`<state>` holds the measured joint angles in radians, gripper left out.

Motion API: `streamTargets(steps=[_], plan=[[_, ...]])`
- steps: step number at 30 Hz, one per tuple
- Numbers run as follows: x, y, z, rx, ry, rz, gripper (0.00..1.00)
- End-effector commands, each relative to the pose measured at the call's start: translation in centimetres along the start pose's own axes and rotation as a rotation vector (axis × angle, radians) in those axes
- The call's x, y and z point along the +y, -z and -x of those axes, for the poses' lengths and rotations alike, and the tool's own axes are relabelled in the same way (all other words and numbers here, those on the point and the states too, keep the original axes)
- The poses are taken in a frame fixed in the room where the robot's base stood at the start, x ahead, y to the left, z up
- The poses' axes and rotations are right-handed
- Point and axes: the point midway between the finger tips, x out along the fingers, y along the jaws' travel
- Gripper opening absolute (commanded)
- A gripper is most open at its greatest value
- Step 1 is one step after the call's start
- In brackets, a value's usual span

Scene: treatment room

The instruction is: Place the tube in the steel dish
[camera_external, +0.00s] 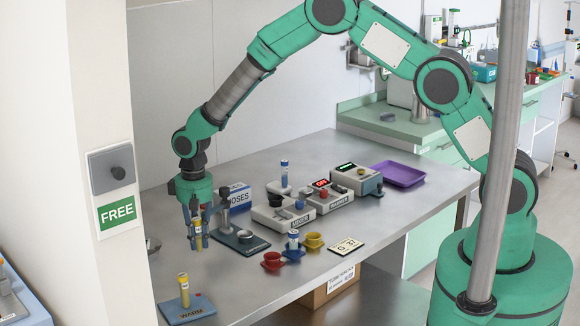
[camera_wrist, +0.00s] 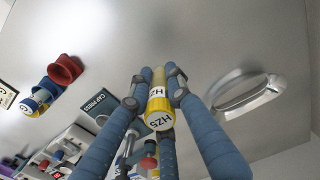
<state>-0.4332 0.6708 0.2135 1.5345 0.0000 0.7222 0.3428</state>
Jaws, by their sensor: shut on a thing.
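My gripper (camera_external: 195,238) is shut on a yellow tube (camera_external: 198,228), which hangs upright above the left part of the steel table. The steel dish (camera_wrist: 250,97) lies to the right of the held tube in the wrist view and looks empty. In the external view only a bit of the dish (camera_external: 153,243) shows, left of my gripper, the rest hidden by the wall edge.
Another yellow tube (camera_external: 184,288) stands on a blue WARM pad (camera_external: 198,312). A cap press (camera_external: 240,238) stands close right of my gripper. A purple tray (camera_external: 399,174) lies behind.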

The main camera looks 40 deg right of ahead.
Motion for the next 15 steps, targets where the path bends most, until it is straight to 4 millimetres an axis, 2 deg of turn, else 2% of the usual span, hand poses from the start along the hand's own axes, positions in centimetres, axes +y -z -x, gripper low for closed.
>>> streamTargets(steps=[3,15], plan=[[-1.0,2.5,0.5,0.001,0.0,0.006,0.03],[-4.1,9.9,2.0,0.0,0.0,0.024,0.03]])
